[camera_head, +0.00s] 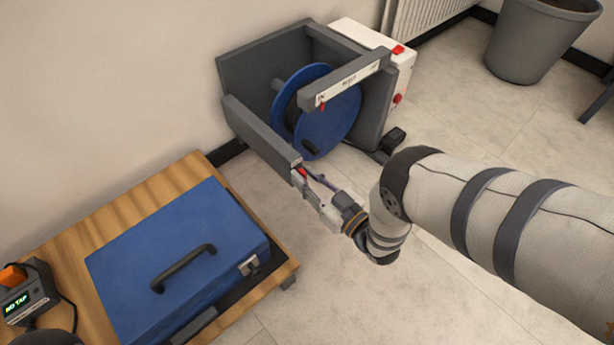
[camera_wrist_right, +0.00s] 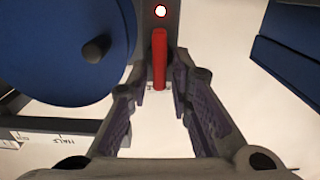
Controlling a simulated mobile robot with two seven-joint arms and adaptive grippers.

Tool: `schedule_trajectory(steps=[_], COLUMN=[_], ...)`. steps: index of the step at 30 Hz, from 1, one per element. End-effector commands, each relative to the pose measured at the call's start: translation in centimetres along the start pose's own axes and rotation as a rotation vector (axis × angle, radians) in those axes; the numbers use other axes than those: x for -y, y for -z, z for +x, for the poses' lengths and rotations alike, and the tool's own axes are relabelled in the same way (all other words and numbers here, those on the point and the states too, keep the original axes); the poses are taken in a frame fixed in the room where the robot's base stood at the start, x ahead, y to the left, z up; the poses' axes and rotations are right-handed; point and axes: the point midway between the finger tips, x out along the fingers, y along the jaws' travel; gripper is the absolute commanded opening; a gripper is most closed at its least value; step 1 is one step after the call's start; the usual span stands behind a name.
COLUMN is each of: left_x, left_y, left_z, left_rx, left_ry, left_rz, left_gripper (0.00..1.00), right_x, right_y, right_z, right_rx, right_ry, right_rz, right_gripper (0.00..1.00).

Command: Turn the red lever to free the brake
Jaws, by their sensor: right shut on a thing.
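The red lever (camera_head: 302,172) sits at the near end of the dark grey beam of the blue-drum winch (camera_head: 262,140). In the right wrist view the lever (camera_wrist_right: 159,50) stands upright below a small lit round spot. My right gripper (camera_head: 309,180) is at that beam end. In the wrist view its two fingers (camera_wrist_right: 160,82) are on either side of the lever's lower part, shut on it. The fingers partly hide the contact.
A blue case (camera_head: 180,270) with a black handle lies on a wooden table (camera_head: 110,222) at lower left, beside a small device with a green display (camera_head: 20,303). A grey bin (camera_head: 535,40) stands at upper right. The floor between is clear.

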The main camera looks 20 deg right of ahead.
Motion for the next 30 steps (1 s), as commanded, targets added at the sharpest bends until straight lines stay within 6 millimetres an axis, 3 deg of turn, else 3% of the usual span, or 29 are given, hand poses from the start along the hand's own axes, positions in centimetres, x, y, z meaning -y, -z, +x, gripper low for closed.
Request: schedule_trajectory(steps=[8, 30], left_x=[0.04, 0.14], left_y=[-0.29, -0.77], left_z=[-0.23, -0.64], left_rx=[-0.003, -0.008], left_ry=[0.000, 0.001], left_rz=[-0.001, -0.003], left_gripper=[0.00, 0.00], right_x=[0.15, 0.86], right_y=[-0.03, -0.58], right_z=[-0.08, -0.14], right_rx=[0.003, 0.005], right_ry=[-0.001, -0.001], right_rz=[-0.155, -0.853], right_gripper=[0.00, 0.00])
